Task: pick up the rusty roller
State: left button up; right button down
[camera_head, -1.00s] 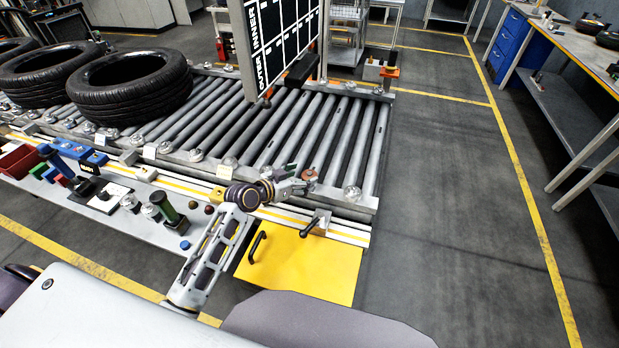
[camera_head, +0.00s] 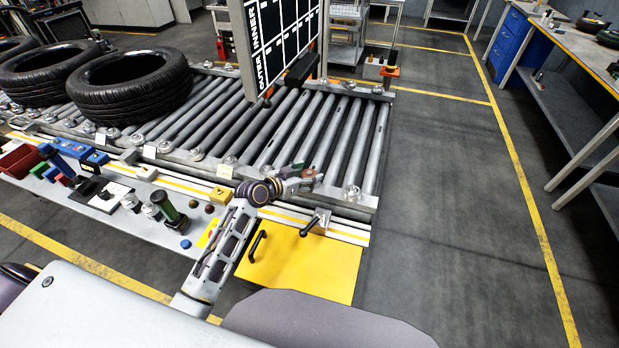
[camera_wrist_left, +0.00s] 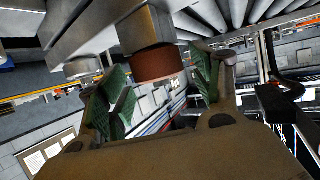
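The rusty roller (camera_wrist_left: 158,66) shows in the left wrist view as a short brown-orange cylinder under a paler metal top. It lies between the two green-padded fingers of my left gripper, which is open with a finger on each side. I cannot tell whether either pad touches it. In the head view my left gripper (camera_head: 303,178) is at the near rail of the conveyor, toward its right end, and largely hides the roller there. My right gripper is not in view.
The roller conveyor (camera_head: 345,130) carries black tyres (camera_head: 130,88) at the left. A hanging sign board (camera_head: 280,40) stands over it. Below the near rail are a yellow panel (camera_head: 300,268) with a black handle and a clamp lever (camera_head: 315,222). The floor at the right is clear.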

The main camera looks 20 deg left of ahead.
aim_at(306, 176)
pick_arm(q)
jog(key=c, duration=0.9)
jog(key=shift+c, duration=0.2)
jog(key=shift+r, duration=0.15)
notch_tip(306, 176, up, 10)
dwell(0.4)
